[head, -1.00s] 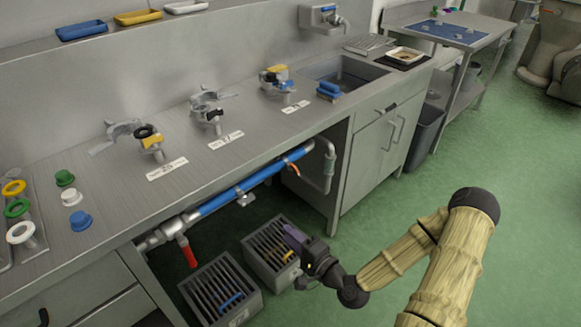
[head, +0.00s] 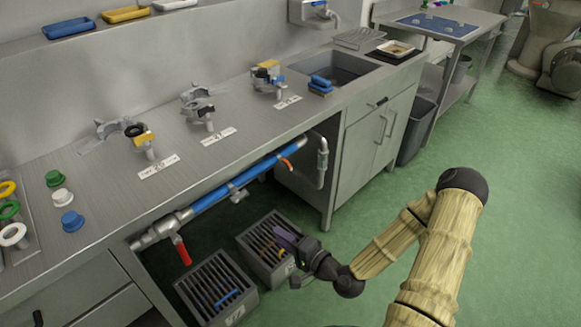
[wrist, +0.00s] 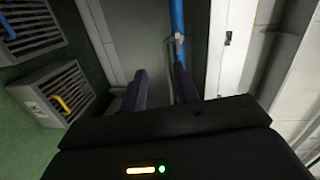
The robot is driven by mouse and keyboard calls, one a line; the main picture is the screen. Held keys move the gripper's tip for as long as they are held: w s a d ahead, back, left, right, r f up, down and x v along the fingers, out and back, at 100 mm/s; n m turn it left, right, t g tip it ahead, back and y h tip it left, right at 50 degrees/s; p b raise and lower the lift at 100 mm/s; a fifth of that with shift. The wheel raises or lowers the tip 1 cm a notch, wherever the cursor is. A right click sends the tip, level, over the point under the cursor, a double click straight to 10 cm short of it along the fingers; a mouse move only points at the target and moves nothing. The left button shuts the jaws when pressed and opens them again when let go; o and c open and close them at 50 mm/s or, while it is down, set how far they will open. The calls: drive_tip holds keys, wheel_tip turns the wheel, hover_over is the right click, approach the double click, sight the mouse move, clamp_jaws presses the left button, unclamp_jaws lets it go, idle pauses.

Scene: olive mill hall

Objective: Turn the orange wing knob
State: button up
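A small orange piece (head: 287,164), which looks like the wing knob, sits at the right end of the blue pipe (head: 213,199) under the counter. Its exact shape is too small to tell. My gripper (head: 281,234), with purple fingers, is below and apart from it, over the floor grates in the head view. In the wrist view the two fingers (wrist: 160,78) stand apart with nothing between them. The blue pipe (wrist: 178,18) runs beyond the right fingertip there. The orange knob cannot be made out in the wrist view.
A red lever (head: 183,252) hangs at the pipe's left end. Two slatted grey boxes (head: 226,270) stand on the floor below. The steel counter (head: 105,190) overhangs the pipe, and a cabinet (head: 357,165) bounds the right side. Green floor is free at right.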

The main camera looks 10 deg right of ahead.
drive_tip(key=s+d+f+n+g+h, duration=0.35)
drive_tip(key=d+n+g+h, duration=0.2)
drive_tip(key=n+g, duration=0.25)
drive_tip(key=s+d+r+g+h, duration=0.1)
drive_tip(key=s+r+h, duration=0.1)
drive_tip(key=s+r, duration=0.2)
drive_tip(key=s+d+r+n+g+h, duration=0.1)
drive_tip(key=s+r+h, duration=0.1)
drive_tip(key=r, duration=0.9)
drive_tip(key=shift+s+r+h, duration=0.3)
drive_tip(key=shift+s+h, duration=0.05)
drive_tip(key=shift+s, duration=0.5)
drive_tip(key=shift+a, duration=0.1)
